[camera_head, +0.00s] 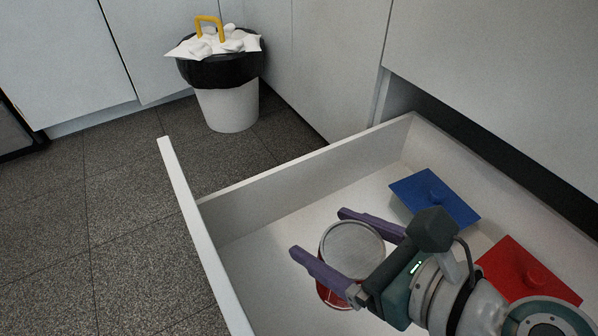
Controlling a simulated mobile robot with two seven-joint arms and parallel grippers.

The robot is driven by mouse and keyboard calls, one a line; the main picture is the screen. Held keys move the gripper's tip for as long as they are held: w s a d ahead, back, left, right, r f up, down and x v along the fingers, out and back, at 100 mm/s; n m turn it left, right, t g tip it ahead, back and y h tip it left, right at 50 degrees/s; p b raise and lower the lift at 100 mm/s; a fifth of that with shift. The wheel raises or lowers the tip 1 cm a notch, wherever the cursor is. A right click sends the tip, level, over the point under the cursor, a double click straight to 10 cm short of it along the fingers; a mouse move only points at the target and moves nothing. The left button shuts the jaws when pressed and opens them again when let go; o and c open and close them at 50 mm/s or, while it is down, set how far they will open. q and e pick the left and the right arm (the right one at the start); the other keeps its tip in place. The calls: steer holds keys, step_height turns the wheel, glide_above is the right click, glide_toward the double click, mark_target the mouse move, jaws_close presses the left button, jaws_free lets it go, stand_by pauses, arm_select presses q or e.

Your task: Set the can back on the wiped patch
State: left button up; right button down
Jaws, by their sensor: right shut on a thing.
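A red can (352,246) with a pale grey round top is inside the open white drawer (268,188). My right gripper (319,232) reaches in from the lower right, with one purple finger on each side of the can, and is shut on it. The can looks upright. I cannot tell whether its base touches the drawer floor. No wiped patch can be told apart on the pale floor of the drawer; my arm and the can hide part of it. My left gripper is not in view.
A lined bin (228,106) heaped with white scraps and a yellow handle stands beyond the drawer. The drawer floor left of the can is clear.

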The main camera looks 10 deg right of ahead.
step_height(320, 180, down, 16)
steer(key=b, duration=1.3)
steer(key=shift+f+b, duration=0.1)
steer(key=shift+b, duration=0.25)
steer(key=shift+c, duration=0.9)
jaws_free()
steer(key=shift+f, duration=0.1)
steer(key=shift+o, duration=0.9)
